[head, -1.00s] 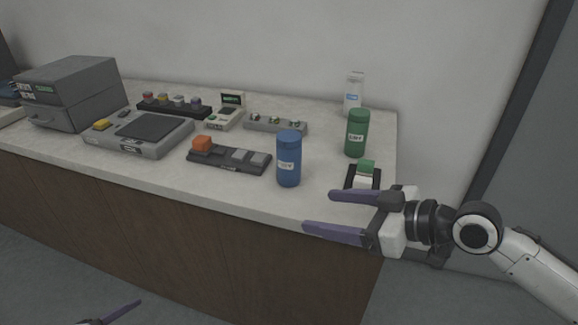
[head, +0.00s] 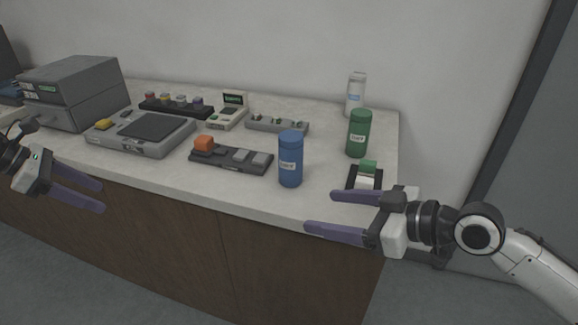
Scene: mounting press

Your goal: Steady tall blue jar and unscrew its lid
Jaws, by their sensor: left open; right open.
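The tall blue jar (head: 290,164) stands upright near the front edge of the counter, with a pale label on its front. Its blue lid (head: 291,138) is on top. My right gripper (head: 320,211) is open and empty, to the right of and nearer than the jar, its fingers pointing left past the counter's front edge. My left gripper (head: 103,195) is open and empty at the far left, its fingers pointing right, in front of the counter and well away from the jar.
A green jar (head: 359,137) and a white bottle (head: 355,96) stand behind to the right. A grey device (head: 140,148) and grey box (head: 72,88) are further left.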

